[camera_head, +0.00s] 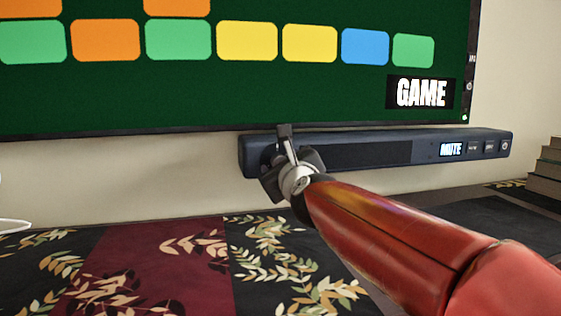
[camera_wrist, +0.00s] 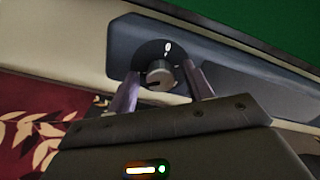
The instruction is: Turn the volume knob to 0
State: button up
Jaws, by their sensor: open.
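The soundbar (camera_head: 370,150) is a long dark bar below the screen, and its display (camera_head: 451,149) reads "MUTE". The volume knob (camera_wrist: 159,75) is a round metallic knob at the bar's left end. It shows in the wrist view with a white "0" mark above it on a dark round plate. My gripper (camera_wrist: 160,82) is open, with one finger on each side of the knob. I cannot tell whether the fingers touch it. In the head view my gripper (camera_head: 284,150) is at the left end of the bar and hides the knob.
A large green screen (camera_head: 200,95) with coloured tiles and the word "GAME" hangs just above the bar. Several small buttons (camera_head: 489,147) sit at the bar's right end. A patterned cloth (camera_head: 165,265) lies below. Stacked books (camera_head: 546,170) stand at the far right.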

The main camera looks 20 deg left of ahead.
jog(key=shift+w+a, duration=0.1)
jog(key=c, duration=1)
